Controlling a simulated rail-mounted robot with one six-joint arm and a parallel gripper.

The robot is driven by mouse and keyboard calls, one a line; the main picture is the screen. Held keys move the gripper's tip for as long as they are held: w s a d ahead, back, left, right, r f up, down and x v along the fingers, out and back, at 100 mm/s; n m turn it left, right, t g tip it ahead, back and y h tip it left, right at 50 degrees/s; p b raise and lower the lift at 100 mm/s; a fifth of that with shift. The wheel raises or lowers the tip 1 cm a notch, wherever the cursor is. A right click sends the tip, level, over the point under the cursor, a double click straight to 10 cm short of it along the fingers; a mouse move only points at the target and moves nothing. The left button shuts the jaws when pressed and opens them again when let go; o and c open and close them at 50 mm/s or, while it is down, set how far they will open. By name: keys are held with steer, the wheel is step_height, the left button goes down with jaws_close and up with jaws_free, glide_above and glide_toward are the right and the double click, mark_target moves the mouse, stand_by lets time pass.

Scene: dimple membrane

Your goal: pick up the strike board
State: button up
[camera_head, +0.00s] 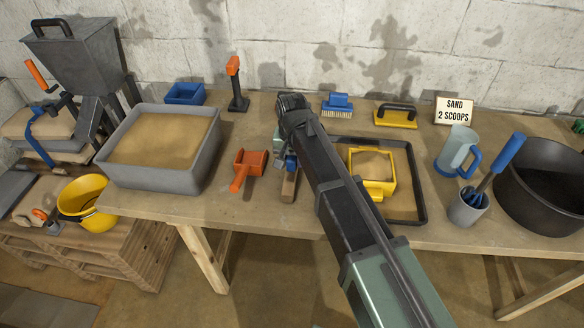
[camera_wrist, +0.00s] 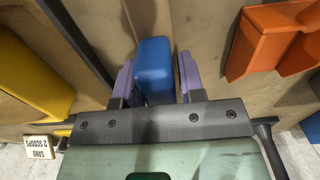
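The strike board, a narrow wooden piece (camera_head: 289,187) with a blue grip, lies on the table just right of the orange scoop, partly hidden by my arm. In the wrist view its blue grip (camera_wrist: 154,70) stands between the two purple fingers of my gripper (camera_wrist: 156,80), and the wood shows beyond it. The fingers are apart, one on each side of the grip. A thin gap shows at the right finger; the left finger is very close, and contact there is unclear. In the head view my arm hides most of the gripper.
An orange scoop (camera_head: 249,168) lies close to the left, beside a grey sand tray (camera_head: 161,177). A black-rimmed tray (camera_head: 424,200) with a yellow frame (camera_head: 391,187) is at the right. A blue brush (camera_head: 337,104) and yellow float (camera_head: 395,119) lie behind.

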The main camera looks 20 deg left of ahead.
steer(key=c, duration=0.5)
step_height(320, 180, up, 20)
steer(key=p, duration=2)
